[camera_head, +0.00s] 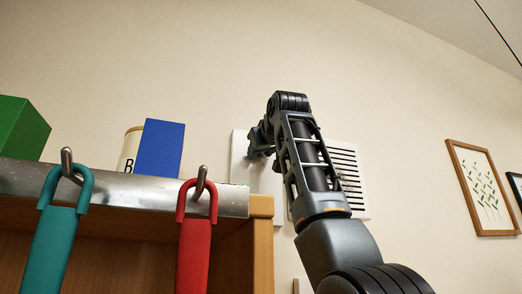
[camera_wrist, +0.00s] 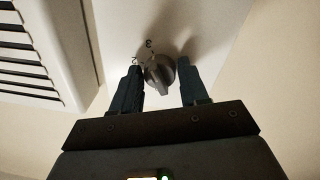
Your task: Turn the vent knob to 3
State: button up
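The vent knob (camera_wrist: 160,74) is a small dark grey round knob with a raised ridge, on a pale panel (camera_wrist: 215,30) in the wrist view. Printed marks beside it look like a 3 (camera_wrist: 149,44) and a 2 (camera_wrist: 134,60). I cannot tell which mark the knob points to. My gripper (camera_wrist: 159,67) is open, with one dark finger on each side of the knob. The left finger is close to the knob; a gap shows at the right finger. In the head view my gripper (camera_head: 254,150) is at the white panel (camera_head: 238,160), and the knob is hidden.
A white slatted vent (camera_head: 349,168) is right of the panel, partly behind my arm. A wooden shelf (camera_head: 262,245) with a metal rail holds teal (camera_head: 50,245) and red (camera_head: 194,250) hanging handles. A blue box (camera_head: 160,148), a canister (camera_head: 130,150) and a green box (camera_head: 20,130) stand on top.

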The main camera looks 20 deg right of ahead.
jog(key=o, duration=0.3)
jog(key=shift+r, duration=0.1)
jog(key=shift+o, duration=0.2)
jog(key=shift+s, duration=0.1)
jog(key=s+b, duration=0.3)
jog(key=s, duration=0.4)
jog(key=shift+s+a, duration=0.25)
jog(key=shift+s, duration=0.1)
